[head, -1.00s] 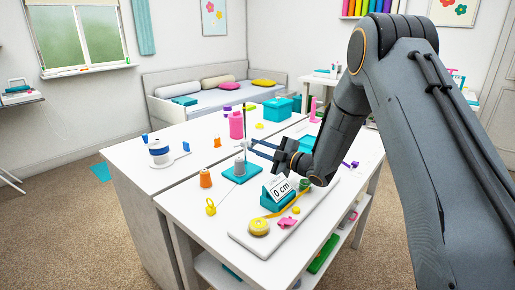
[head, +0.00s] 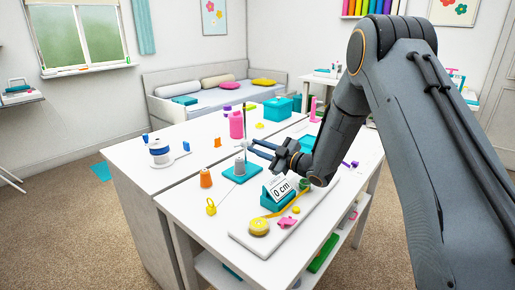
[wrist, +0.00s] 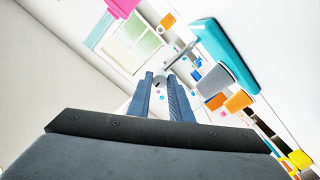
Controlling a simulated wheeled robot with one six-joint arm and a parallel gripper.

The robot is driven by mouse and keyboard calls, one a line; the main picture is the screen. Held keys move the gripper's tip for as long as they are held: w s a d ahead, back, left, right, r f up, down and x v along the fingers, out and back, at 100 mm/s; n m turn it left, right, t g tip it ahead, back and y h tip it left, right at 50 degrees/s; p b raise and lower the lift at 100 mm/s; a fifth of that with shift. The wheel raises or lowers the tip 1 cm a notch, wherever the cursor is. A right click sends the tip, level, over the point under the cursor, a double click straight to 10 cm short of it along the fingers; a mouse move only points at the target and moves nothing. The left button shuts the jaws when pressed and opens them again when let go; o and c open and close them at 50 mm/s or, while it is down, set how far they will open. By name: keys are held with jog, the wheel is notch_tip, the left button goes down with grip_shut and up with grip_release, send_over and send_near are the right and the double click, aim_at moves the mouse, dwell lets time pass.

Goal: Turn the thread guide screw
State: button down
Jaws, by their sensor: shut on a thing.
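The thread stand has a teal base (head: 242,172), with a grey spool (head: 240,166) and a thin upright post on it. In the wrist view the base (wrist: 228,48) and the grey spool (wrist: 214,80) lie to the right of the fingers. My gripper (head: 251,146) reaches in from the right near the post's middle. In the wrist view my gripper (wrist: 159,84) is shut on the small pale thread guide screw (wrist: 159,79) between its fingertips. A grey guide arm (wrist: 180,58) runs from the screw towards the base. The fingers hide part of the screw.
The left table part has free room.

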jog(key=c, duration=1.6)
grip_release()
jog(key=shift+b+v, duration=0.45)
jog(key=shift+v, duration=3.45)
